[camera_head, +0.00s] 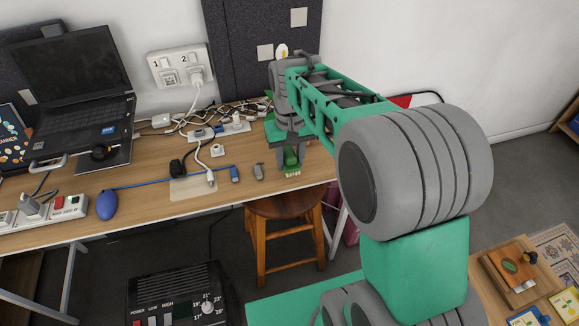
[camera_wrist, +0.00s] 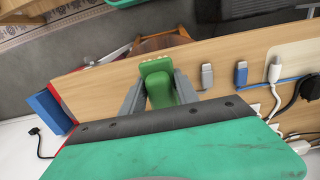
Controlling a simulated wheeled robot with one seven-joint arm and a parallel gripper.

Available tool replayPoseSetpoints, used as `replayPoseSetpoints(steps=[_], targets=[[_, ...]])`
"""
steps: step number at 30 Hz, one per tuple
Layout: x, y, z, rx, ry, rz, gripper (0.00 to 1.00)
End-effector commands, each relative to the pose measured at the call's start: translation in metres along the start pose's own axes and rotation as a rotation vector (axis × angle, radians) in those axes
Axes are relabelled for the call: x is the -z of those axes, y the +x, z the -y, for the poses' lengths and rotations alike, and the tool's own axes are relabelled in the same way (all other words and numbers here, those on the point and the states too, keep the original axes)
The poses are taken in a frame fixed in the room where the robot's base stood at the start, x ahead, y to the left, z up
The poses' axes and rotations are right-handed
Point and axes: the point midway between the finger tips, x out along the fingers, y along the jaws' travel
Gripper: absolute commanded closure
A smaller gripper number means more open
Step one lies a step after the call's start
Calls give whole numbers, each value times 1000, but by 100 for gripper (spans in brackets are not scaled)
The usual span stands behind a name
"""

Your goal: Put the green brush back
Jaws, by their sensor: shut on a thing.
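The green brush (camera_head: 291,158) is held by my gripper (camera_head: 290,165) above the right part of the wooden desk, near its front edge. In the wrist view the brush (camera_wrist: 158,85) sits between the two grey fingers of my gripper (camera_wrist: 160,92), with its pale yellowish bristle end pointing away from the wrist. The gripper is shut on the brush. I cannot tell whether the brush touches the desk.
The desk (camera_head: 150,215) holds a laptop (camera_head: 75,85), a blue bulb blower (camera_head: 107,204), a power strip (camera_head: 60,212), USB plugs (camera_head: 235,174) and tangled cables (camera_head: 220,115). A wooden stool (camera_head: 285,207) stands under the front edge. A blue box (camera_wrist: 50,108) shows in the wrist view.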

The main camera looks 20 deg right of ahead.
Motion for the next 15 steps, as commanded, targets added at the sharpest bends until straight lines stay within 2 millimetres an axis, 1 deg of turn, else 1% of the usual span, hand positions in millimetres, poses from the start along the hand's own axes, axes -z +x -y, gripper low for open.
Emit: replayPoseSetpoints(steps=[1,3,6,12,15], targets=[[4,9,-1,0,0,4,100],[3,23,0,0,0,4,100],[3,35,0,0,0,2,100],[3,34,0,0,0,0,100],[3,37,0,0,0,1,100]])
